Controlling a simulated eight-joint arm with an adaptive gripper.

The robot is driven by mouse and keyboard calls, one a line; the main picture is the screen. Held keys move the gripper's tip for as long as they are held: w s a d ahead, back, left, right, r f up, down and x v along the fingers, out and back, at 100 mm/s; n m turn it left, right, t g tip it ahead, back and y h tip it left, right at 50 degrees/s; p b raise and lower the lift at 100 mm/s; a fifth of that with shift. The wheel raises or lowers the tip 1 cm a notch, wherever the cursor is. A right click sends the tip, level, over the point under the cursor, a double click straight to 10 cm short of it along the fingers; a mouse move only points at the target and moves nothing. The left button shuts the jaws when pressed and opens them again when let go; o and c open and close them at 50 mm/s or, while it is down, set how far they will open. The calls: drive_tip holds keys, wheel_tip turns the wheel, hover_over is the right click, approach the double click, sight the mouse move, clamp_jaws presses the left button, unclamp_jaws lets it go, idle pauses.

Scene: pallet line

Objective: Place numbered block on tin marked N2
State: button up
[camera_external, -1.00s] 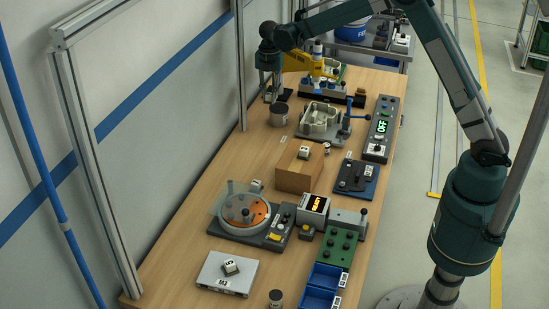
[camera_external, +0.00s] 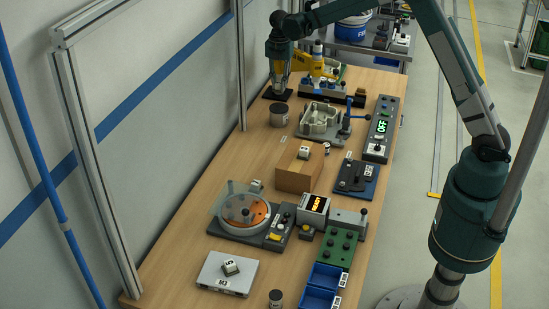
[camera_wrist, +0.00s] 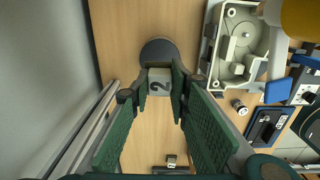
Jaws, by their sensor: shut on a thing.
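My gripper (camera_external: 279,88) is at the far left of the table in the external view, above and behind a grey tin (camera_external: 279,115). In the wrist view its green fingers (camera_wrist: 161,85) are shut on a pale block with a dark 2 (camera_wrist: 159,86). The dark round tin top (camera_wrist: 158,48) shows just beyond the block, partly covered by it. The block appears held above the table; I cannot tell its exact height over the tin. No N2 mark is legible on the tin. The held block is not clear in the external view.
A pale casting in a fixture (camera_external: 320,120) stands right of the tin. A brown box (camera_external: 295,176) with a small block (camera_external: 303,152) is nearer the camera. An aluminium post (camera_external: 240,60) rises left of the gripper.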

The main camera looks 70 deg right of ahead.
sight(279, 92)
drive_tip(key=shift+f, duration=2.4)
drive_tip(key=shift+f, duration=1.9)
drive_tip(key=shift+f, duration=0.15)
drive_tip(key=o, duration=0.9)
drive_tip(key=shift+r+p, duration=0.25)
drive_tip(key=shift+p, duration=0.05)
wheel_tip(279, 92, up, 12)
drive_tip(key=shift+f+b, duration=0.1)
drive_tip(key=shift+b, duration=0.2)
